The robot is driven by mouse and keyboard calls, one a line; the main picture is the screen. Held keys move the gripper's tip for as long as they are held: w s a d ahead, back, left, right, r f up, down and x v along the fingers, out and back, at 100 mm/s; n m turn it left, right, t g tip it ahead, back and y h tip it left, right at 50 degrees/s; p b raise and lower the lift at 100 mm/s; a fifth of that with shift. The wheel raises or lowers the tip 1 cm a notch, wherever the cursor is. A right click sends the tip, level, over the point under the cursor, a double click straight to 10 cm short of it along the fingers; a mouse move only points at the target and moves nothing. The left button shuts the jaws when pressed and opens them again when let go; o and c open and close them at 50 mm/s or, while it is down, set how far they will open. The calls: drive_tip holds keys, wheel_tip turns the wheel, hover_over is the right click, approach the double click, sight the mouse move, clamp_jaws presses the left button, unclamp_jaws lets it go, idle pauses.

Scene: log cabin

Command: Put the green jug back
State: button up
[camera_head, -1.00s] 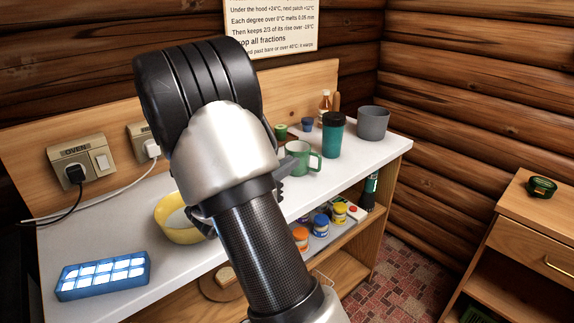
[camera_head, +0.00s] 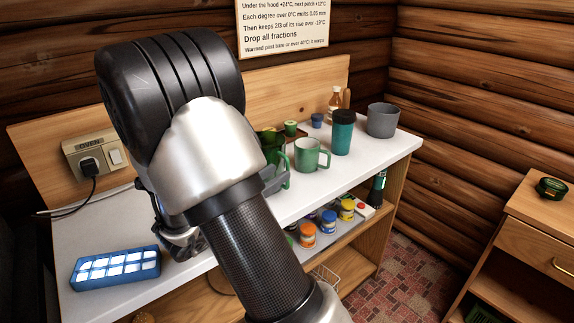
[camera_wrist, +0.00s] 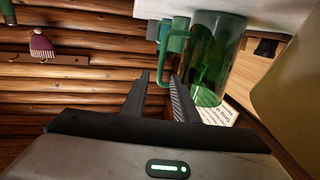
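The green jug (camera_wrist: 215,60) is see-through green and fills the upper right middle of the wrist view, with its handle on the left. In the head view part of the jug (camera_head: 270,141) shows behind my arm, on the white counter. My gripper (camera_wrist: 160,80) is open and empty, its two fingers apart. The right finger's tip is close to the jug's handle side; I cannot tell whether they touch. In the head view most of my gripper is hidden by my own wrist, with one grey finger showing below the jug.
On the counter (camera_head: 291,206) a green mug (camera_head: 307,154), a teal tumbler (camera_head: 342,135) and a grey pot (camera_head: 382,121) stand right of the jug. A blue tray (camera_head: 116,269) lies at the front left. Several small jars sit on the shelf below.

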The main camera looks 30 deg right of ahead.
drive_tip(key=w+a+r+n+t+y, duration=0.4)
drive_tip(key=w+a+r+t+y, duration=0.15)
drive_tip(key=w+a+y, duration=0.4)
drive_tip(key=s+a+r+n+y, duration=0.45)
drive_tip(key=s+a+y, duration=0.2)
drive_tip(key=a, duration=0.25)
drive_tip(key=s+f+n+g, duration=0.1)
drive_tip(key=s+n+g, duration=0.1)
drive_tip(key=s, duration=0.6)
drive_tip(key=s+d+f+n+g, duration=0.1)
drive_tip(key=s+g, duration=0.1)
drive_tip(key=s, duration=0.6)
drive_tip(key=s+d+f+n+g+y, duration=0.1)
drive_tip(key=s+n+g, duration=0.1)
drive_tip(key=s, duration=0.5)
drive_tip(key=shift+s+d+f+n, duration=0.25)
drive_tip(key=shift+s+f+n, duration=0.1)
drive_tip(key=shift+s+f, duration=0.05)
drive_tip(key=shift+a, duration=0.2)
